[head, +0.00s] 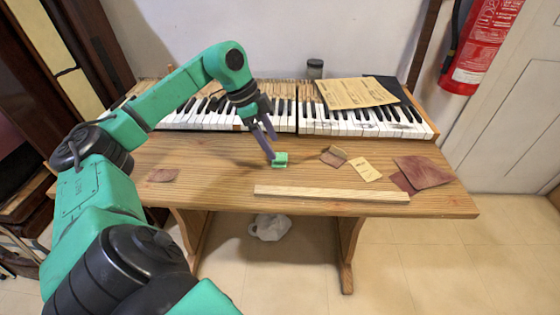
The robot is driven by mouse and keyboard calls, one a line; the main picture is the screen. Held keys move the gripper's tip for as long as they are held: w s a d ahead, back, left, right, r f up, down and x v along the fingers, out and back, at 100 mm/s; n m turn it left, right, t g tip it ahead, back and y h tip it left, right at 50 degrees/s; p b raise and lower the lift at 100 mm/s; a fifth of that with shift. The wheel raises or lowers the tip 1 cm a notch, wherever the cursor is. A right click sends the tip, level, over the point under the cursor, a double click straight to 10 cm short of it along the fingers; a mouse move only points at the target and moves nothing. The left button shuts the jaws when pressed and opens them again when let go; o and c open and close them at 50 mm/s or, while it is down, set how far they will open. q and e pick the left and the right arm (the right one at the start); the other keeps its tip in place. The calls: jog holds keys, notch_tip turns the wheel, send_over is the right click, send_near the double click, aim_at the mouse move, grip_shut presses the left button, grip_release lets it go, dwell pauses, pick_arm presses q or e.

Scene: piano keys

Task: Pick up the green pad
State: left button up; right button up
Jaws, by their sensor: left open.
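The green pad (281,160) is a small block lying on the wooden table (220,180), in front of the piano keys. My left gripper (270,146) reaches down from the upper left with its fingers just above and beside the pad. It is open, and the pad still rests on the table. Whether a finger touches the pad I cannot tell. My right gripper is not in view.
A long wooden strip (330,193) lies near the table's front edge. The piano keyboard (350,124) with a paper sheet (355,93) stands behind.

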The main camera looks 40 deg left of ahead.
aim_at(278, 156)
pick_arm(q)
jog(key=x, duration=0.4)
jog(key=shift+d+f, duration=0.2)
jog(key=shift+f, duration=0.1)
jog(key=shift+s, duration=0.1)
grip_shut()
jog(key=shift+r, duration=0.1)
notch_tip(278, 156, up, 20)
jog(key=p, duration=0.7)
